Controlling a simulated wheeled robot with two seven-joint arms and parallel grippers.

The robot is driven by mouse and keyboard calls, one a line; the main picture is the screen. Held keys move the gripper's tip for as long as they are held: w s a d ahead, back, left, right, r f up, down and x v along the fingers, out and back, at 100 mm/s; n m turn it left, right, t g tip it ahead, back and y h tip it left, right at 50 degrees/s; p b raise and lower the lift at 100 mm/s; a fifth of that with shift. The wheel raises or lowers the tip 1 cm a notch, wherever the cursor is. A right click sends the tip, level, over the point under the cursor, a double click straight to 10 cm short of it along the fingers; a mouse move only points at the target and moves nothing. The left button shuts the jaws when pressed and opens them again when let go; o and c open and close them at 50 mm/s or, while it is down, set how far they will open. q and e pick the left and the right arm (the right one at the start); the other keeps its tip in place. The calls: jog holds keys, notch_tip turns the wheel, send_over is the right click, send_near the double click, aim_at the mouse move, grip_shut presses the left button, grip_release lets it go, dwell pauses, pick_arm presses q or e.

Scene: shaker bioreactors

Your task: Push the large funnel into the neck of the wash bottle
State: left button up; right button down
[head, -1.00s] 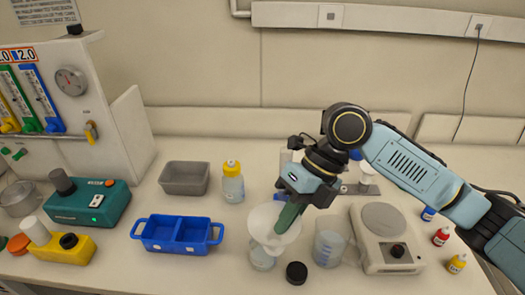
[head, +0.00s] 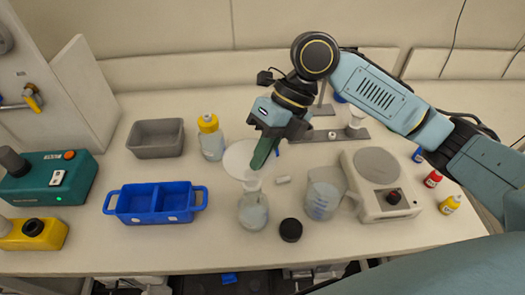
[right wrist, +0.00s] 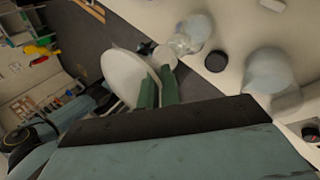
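My right gripper (head: 262,155) has its green fingers closed on the rim of the white large funnel (head: 238,160). In the right wrist view the funnel (right wrist: 123,78) shows as a wide white disc beside the green fingers (right wrist: 158,92). A clear bottle (head: 253,213), which I take as the wash bottle, stands upright on the bench just in front of and below the funnel. It also shows in the right wrist view (right wrist: 193,32). The funnel looks tilted, its wide part behind the bottle's neck. I cannot tell whether its spout touches the neck. My left gripper is out of view.
A black cap (head: 291,229) and a clear beaker (head: 323,195) stand right of the bottle, then a scale (head: 380,185). A blue two-part tray (head: 154,204), a grey bin (head: 157,139) and a yellow-capped bottle (head: 210,138) stand to the left. The bench's front edge is close.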

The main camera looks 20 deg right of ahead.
aim_at(263, 166)
jog(key=shift+f+b, duration=0.3)
jog(key=shift+f, duration=0.25)
jog(key=shift+r, duration=0.25)
pick_arm(q)
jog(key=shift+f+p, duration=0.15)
jog(key=shift+p, duration=0.2)
pick_arm(e)
jog(key=shift+d, duration=0.1)
